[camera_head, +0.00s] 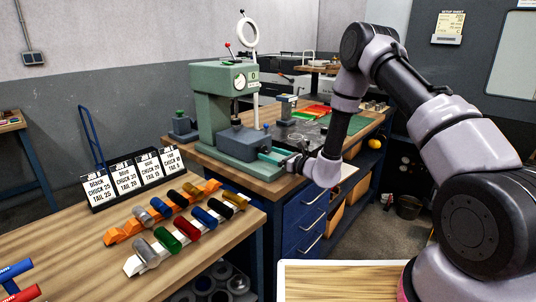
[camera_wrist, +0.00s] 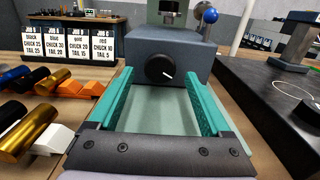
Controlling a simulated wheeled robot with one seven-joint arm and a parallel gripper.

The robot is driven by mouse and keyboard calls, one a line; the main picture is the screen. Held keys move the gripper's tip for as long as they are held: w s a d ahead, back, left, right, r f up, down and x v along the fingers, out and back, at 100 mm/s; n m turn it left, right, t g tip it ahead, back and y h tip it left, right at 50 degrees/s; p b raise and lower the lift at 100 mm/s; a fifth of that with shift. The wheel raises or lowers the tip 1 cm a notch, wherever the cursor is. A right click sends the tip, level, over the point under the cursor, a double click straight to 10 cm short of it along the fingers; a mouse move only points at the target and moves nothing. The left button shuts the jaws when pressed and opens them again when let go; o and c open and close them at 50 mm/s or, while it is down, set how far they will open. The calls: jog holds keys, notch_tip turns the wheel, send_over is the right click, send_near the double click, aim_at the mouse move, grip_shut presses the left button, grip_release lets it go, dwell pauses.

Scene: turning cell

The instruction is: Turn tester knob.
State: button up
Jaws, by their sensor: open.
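The tester knob (camera_wrist: 160,70) is a round black dial with a white pointer mark, on the front of a dark grey box (camera_wrist: 187,62). In the wrist view the mark points to the lower right. The green tester (camera_head: 213,107) stands on the far bench in the head view, with the grey box (camera_head: 238,139) at its base. My gripper (camera_wrist: 162,92) is open, its two teal fingers reaching forward on either side of the knob. It also shows in the head view (camera_head: 272,155), in front of the box. I cannot tell whether the fingers touch anything.
Job cards (camera_head: 123,181) stand at the back of the near wooden bench (camera_head: 80,228). Coloured cylinders lie on orange (camera_head: 121,233) and white (camera_head: 133,266) racks there. A dark plate (camera_wrist: 270,100) lies right of my gripper. Blue drawers (camera_head: 303,215) are under the far bench.

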jog(key=shift+x, duration=0.8)
grip_shut()
jog(key=shift+m, duration=1.7)
grip_release()
jog(key=shift+s, duration=0.1)
jog(key=v, duration=1)
jog(key=shift+s+d, duration=0.25)
jog(key=shift+d, duration=0.1)
